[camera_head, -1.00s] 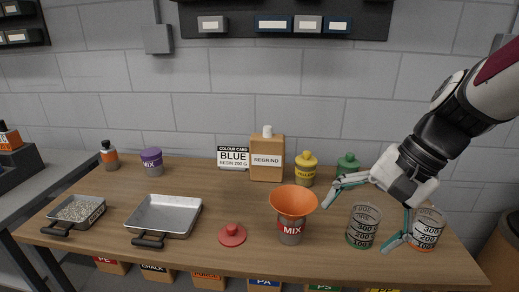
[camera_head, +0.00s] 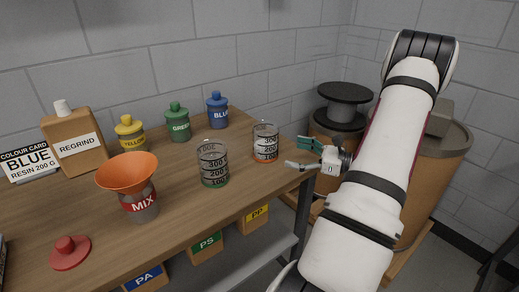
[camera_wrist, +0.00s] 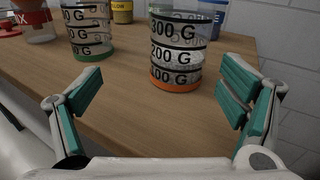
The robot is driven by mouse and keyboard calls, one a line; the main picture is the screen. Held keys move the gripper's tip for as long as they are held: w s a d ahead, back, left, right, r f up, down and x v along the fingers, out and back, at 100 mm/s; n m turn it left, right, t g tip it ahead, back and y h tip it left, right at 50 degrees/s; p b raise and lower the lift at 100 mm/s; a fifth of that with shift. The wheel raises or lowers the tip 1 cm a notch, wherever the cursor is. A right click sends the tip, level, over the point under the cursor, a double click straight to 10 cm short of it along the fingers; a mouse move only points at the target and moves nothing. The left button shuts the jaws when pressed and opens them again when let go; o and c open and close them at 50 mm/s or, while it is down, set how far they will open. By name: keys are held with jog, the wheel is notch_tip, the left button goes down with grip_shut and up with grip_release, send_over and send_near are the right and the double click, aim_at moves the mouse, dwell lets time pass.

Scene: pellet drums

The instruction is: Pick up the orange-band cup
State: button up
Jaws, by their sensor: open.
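The orange-band cup (camera_head: 265,142) is a clear cup with black gram marks and an orange band at its base. It stands upright near the right end of the table. It also shows in the wrist view (camera_wrist: 177,50), ahead of my gripper, its orange base fully visible. My gripper (camera_head: 297,154) is open and empty, just right of the cup in the head view. In the wrist view its teal fingers (camera_wrist: 160,100) are spread wide, with the cup beyond them and apart from them. A similar green-band cup (camera_head: 213,164) stands to the left.
A MIX cup with an orange funnel (camera_head: 140,190) and a red lid (camera_head: 70,252) stand further left. Blue (camera_head: 217,110), green (camera_head: 178,122) and yellow (camera_head: 130,133) bottles line the back. A regrind bottle (camera_head: 75,143) is beside them. Drums (camera_head: 335,130) stand right of the table.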

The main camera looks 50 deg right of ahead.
aim_at(276, 147)
jog(key=shift+s+d+f+m+t+h, duration=0.25)
jog(key=shift+s+d+f+m+h, duration=0.1)
jog(key=shift+d+f+m, duration=0.15)
jog(key=shift+s+d+f+m+t+h, duration=0.25)
jog(key=shift+d+f+m+h, duration=0.1)
jog(key=shift+d, duration=0.2)
jog(key=w, duration=0.5)
jog(key=w+a, duration=0.1)
jog(key=w, duration=0.2)
jog(key=shift+a, duration=0.1)
jog(key=shift+w+a+r+p, duration=0.1)
jog(key=shift+w+a, duration=0.05)
jog(key=shift+w, duration=0.75)
jog(key=shift+w+a+r+p, duration=0.1)
jog(key=shift+w+a, duration=0.05)
jog(key=shift+w, duration=0.75)
jog(key=shift+w+a+r+p, duration=0.1)
jog(key=shift+w+a, duration=0.05)
jog(key=shift+w, duration=0.75)
jog(key=c, duration=1.4)
